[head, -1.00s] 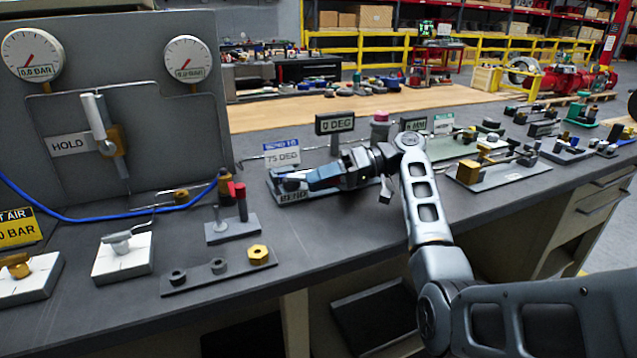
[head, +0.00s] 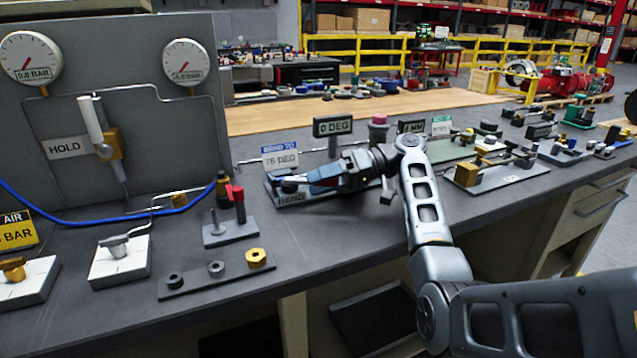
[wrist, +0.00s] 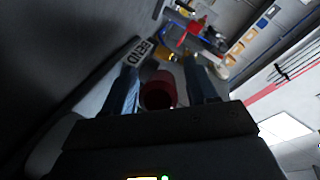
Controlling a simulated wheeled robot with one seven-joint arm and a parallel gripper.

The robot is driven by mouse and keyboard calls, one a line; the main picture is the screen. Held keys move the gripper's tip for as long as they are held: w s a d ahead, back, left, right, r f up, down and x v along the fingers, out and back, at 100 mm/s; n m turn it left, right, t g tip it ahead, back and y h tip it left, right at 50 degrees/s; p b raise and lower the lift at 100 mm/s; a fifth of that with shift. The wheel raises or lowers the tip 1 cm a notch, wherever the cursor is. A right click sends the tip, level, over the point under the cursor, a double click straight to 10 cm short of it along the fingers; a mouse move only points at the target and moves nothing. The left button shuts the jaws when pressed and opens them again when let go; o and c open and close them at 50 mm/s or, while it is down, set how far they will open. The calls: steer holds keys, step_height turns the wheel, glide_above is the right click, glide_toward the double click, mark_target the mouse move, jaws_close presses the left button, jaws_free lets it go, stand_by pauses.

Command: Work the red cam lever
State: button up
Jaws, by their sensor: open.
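The red cam lever (head: 235,192) stands upright on a small grey base plate, beside a grey post with a round foot. It also appears as a red shape near the top of the wrist view (wrist: 191,34). My gripper (head: 297,181) is to the right of the lever, apart from it, low over the fixture marked BEND (head: 291,198) and pointing left. In the wrist view my gripper (wrist: 163,82) is open, with a dark red cylinder (wrist: 158,92) between its blue fingers. Whether the fingers touch that cylinder I cannot tell.
A bar with two dark rings and a brass nut (head: 257,258) lies in front of the lever. White blocks with handles (head: 119,262) stand at left. A blue hose (head: 75,219) and a grey gauge panel (head: 180,130) are behind. More fixtures (head: 497,172) fill the bench at right.

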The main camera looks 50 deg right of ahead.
steer(key=shift+v, duration=3.6)
steer(key=shift+c, duration=0.2)
